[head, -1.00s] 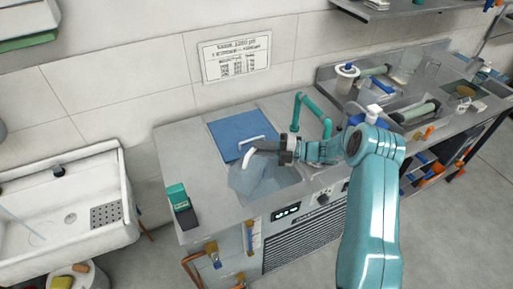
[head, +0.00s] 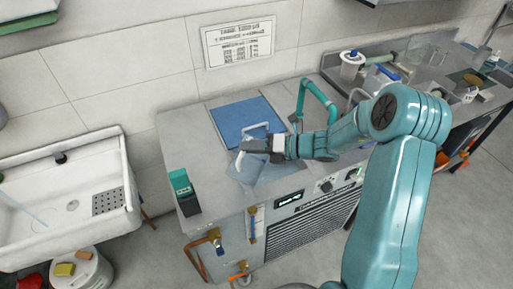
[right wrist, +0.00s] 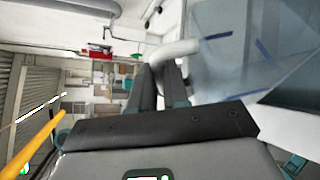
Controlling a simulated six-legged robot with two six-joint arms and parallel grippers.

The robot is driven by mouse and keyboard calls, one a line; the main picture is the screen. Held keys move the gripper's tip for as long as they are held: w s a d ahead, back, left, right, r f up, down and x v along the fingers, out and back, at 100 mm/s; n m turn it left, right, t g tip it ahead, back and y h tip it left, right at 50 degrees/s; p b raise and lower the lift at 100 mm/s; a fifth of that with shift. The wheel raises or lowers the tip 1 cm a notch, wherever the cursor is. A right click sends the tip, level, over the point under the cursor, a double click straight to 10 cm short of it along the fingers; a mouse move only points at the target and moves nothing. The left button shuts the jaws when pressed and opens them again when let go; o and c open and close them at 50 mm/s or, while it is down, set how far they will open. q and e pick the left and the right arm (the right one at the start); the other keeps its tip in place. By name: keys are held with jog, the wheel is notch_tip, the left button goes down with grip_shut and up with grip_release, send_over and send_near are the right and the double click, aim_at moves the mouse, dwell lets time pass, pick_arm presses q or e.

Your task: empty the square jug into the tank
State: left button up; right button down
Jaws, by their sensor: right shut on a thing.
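My right gripper (head: 250,145) is shut on the pale handle (head: 239,160) of the clear, bluish square jug (head: 271,173). It holds the jug over the front of the grey bench unit. In the right wrist view, the fingers (right wrist: 167,78) close on the thick white handle (right wrist: 172,51), and the clear jug wall (right wrist: 225,50) with blue marks is to the right. The jug's exact tilt and contents are unclear. A blue panel (head: 240,115) with a white bar handle lies behind it; I cannot tell whether it covers the tank. The tank opening is hidden or unclear. My left gripper is out of view.
A teal bent pipe (head: 323,100) rises right of the blue panel. A dark green-topped box (head: 184,190) stands at the bench's left edge. A white sink (head: 70,200) is at left. Another cluttered bench with a white lidded pot (head: 351,68) is at right.

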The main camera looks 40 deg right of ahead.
aim_at(246, 169)
jog(key=a+n+b, duration=0.1)
jog(key=b, duration=0.1)
jog(key=a+n+h+b, duration=0.1)
jog(key=b, duration=0.1)
jog(key=s+n+h+b, duration=0.1)
jog(key=b, duration=0.1)
jog(key=shift+a+f, duration=0.35)
jog(key=shift+a, duration=0.05)
jog(key=f+n+h+b, duration=0.1)
jog(key=b, duration=0.3)
jog(key=f+n+h+b, duration=0.1)
jog(key=f+n+b, duration=0.1)
jog(key=b, duration=0.3)
jog(key=f+n+t+h+b, duration=0.1)
jog(key=b, duration=0.4)
jog(key=shift+s+a+f, duration=0.1)
jog(key=shift+a+f, duration=0.1)
jog(key=shift+a, duration=0.05)
jog(key=shift+d+f+n+t+h+b, duration=0.1)
jog(key=shift+f+n+t+h+b, duration=0.2)
jog(key=shift+n+b, duration=0.55)
jog(key=shift+m, duration=0.25)
